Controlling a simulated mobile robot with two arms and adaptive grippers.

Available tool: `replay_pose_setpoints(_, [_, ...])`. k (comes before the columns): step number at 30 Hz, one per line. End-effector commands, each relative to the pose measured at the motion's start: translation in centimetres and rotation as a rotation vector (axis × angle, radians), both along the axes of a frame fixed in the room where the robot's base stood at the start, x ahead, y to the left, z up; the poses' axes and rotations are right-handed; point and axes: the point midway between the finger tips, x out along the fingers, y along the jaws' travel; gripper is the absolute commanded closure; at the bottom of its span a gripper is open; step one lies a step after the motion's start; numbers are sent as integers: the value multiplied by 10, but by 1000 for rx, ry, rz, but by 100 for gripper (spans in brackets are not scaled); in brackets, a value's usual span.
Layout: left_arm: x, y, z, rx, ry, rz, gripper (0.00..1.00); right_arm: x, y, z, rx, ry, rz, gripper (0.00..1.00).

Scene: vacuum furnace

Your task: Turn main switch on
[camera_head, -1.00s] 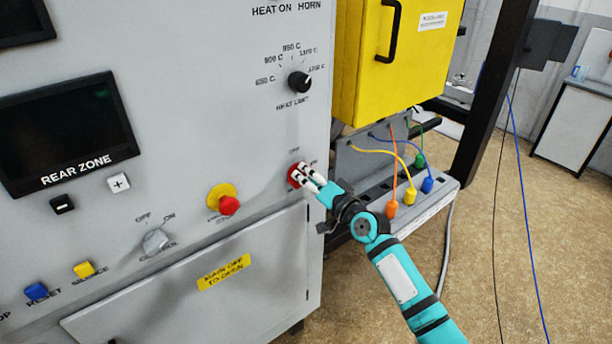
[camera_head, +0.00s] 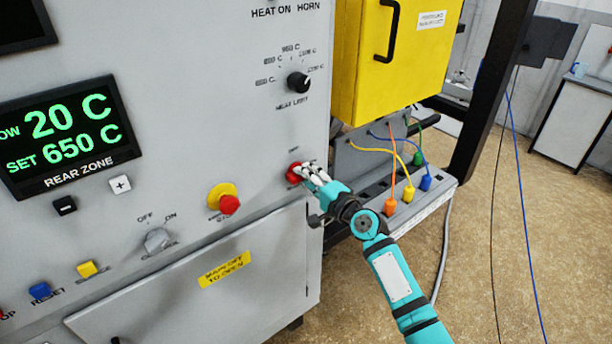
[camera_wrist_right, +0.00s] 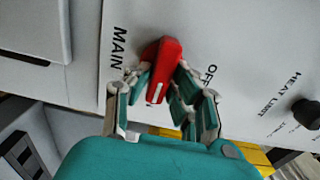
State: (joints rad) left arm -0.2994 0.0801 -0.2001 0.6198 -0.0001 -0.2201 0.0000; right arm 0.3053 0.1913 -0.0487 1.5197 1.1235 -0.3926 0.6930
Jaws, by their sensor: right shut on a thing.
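The main switch is a red rotary knob (camera_head: 293,173) at the lower right of the grey furnace panel. In the right wrist view the knob (camera_wrist_right: 165,62) shows with a white mark, between the words MAIN and OFF. My right gripper (camera_head: 309,172) is at the knob in the head view. In the wrist view the fingers of my right gripper (camera_wrist_right: 160,92) are closed on both sides of the knob. The rear zone display (camera_head: 68,130) is lit and reads 20 C and SET 650 C. My left gripper is not in view.
A red button on a yellow base (camera_head: 226,199) sits left of the switch. The heat limit knob (camera_head: 298,82) is above it. A yellow cabinet (camera_head: 378,60) and coloured plugs (camera_head: 407,193) on cables stand close to the right. A CONTROL knob (camera_head: 157,240) is lower left.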

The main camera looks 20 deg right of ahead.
Motion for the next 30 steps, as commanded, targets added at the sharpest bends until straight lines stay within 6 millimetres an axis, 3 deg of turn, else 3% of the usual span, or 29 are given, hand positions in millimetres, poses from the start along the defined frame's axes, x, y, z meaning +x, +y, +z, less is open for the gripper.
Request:
replay_pose_setpoints(14, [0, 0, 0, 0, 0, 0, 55, 0, -1, -1, 14, 5, -2, 100])
replay_pose_setpoints(15, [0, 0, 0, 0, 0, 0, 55, 0, -1, -1, 13, 5, -2, 75])
replay_pose_setpoints(19, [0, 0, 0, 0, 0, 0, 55, 0, -1, -1, 12, 4, -1, 58])
replay_pose_setpoints(30, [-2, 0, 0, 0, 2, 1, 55, -7, -3, -1, 10, 4, -1, 58])
